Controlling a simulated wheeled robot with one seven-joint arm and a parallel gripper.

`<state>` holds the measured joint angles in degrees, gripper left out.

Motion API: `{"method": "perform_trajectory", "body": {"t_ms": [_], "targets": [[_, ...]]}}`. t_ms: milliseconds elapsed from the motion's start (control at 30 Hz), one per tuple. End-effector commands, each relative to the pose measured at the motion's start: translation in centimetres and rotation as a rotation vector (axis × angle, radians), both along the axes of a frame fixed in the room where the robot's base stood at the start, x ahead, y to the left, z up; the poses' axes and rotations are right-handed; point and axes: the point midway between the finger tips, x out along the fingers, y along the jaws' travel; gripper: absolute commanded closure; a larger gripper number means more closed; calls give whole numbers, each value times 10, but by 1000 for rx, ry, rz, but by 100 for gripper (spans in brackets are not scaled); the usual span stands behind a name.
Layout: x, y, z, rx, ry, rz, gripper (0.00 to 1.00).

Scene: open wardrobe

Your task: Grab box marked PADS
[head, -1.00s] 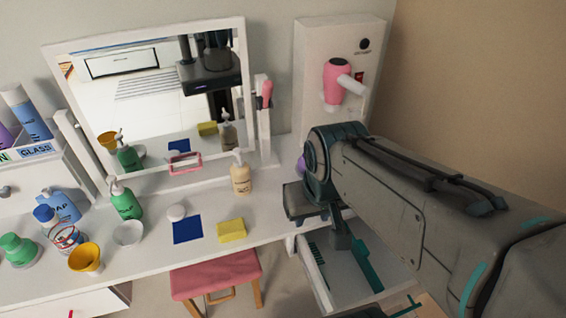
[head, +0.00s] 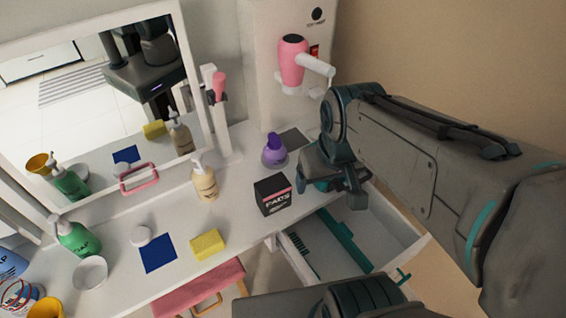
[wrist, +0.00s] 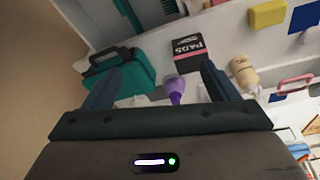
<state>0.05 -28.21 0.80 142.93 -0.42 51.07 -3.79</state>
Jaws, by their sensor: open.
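The black box marked PADS (head: 272,196) stands on the white tabletop near its front edge, just left of the open drawer. In the wrist view the box (wrist: 189,47) lies ahead of my gripper, between and beyond the fingers, a little toward the right one. My gripper (wrist: 158,84) is open with nothing between its fingers. In the head view my gripper (head: 345,185) is right of the box and apart from it, partly hidden by my own arm.
A purple bottle (head: 274,152) stands behind the box, and a tan pump bottle (head: 205,182) to its left. A teal case (wrist: 118,68) is near the left finger. The open drawer (head: 330,240) holds teal items. A yellow sponge (head: 207,244) lies front left.

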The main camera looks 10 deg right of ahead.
Motion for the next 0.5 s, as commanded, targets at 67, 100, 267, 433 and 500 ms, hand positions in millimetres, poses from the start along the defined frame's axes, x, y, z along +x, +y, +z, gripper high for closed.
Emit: {"method": "perform_trajectory", "body": {"t_ms": [67,100,267,433,500], "targets": [[12,4,1,-38,23,105,20],[20,6,0,-62,36,177,20],[57,18,-10,-160,106,544,20],[95,36,-32,-221,169,961,20],[109,45,-43,-232,186,1132,20]]}}
